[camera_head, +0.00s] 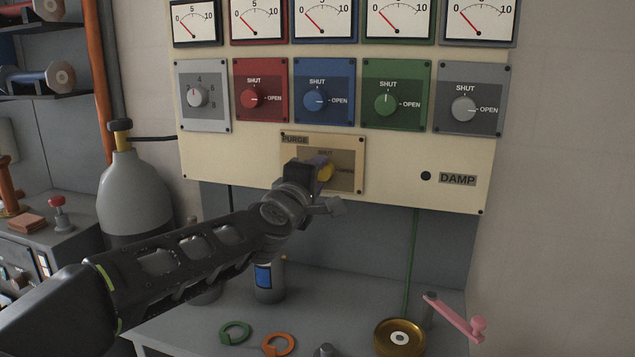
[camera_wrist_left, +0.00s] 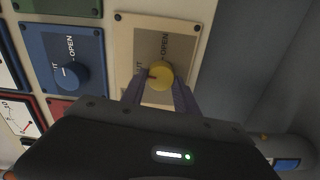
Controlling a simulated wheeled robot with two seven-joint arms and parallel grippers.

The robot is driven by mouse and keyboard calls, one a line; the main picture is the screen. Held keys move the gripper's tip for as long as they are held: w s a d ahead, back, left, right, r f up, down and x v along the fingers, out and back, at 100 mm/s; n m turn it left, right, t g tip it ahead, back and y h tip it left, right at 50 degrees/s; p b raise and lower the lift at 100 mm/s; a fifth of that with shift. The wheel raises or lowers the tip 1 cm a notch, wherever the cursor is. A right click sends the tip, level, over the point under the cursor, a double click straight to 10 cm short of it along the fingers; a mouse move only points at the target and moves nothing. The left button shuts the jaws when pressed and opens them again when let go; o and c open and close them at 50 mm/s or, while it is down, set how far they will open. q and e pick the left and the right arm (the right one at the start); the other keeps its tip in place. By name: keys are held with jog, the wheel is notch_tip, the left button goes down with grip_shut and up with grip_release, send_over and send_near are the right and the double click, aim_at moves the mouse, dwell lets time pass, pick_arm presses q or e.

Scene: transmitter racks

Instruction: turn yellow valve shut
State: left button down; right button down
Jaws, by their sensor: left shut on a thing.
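The yellow valve knob (camera_head: 325,172) sits on the tan PURGE plate (camera_head: 347,180) at the bottom of the cream panel. My left gripper (camera_head: 318,165) is at the knob and hides part of it. In the left wrist view the fingers (camera_wrist_left: 160,90) stand on either side of the yellow knob (camera_wrist_left: 162,72) and are shut on it. A small dark mark shows on the knob's left side there, the side of the SHUT label; its exact angle is hard to tell. My right gripper is not in view.
Above are red (camera_head: 254,98), blue (camera_head: 316,100) and green (camera_head: 385,104) valve knobs and a row of gauges. A grey gas cylinder (camera_head: 140,195) stands left. The bench below holds a green ring (camera_head: 235,332), an orange ring (camera_head: 278,344), a brass disc (camera_head: 400,337) and a pink-handled crank (camera_head: 455,318).

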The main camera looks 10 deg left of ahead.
pick_arm(q)
jog(key=shift+n, duration=0.6)
jog(key=c, duration=0.9)
grip_release()
jog(key=shift+s, duration=0.1)
jog(key=s, duration=0.7)
jog(key=shift+s+a, duration=0.25)
jog(key=shift+s, duration=0.05)
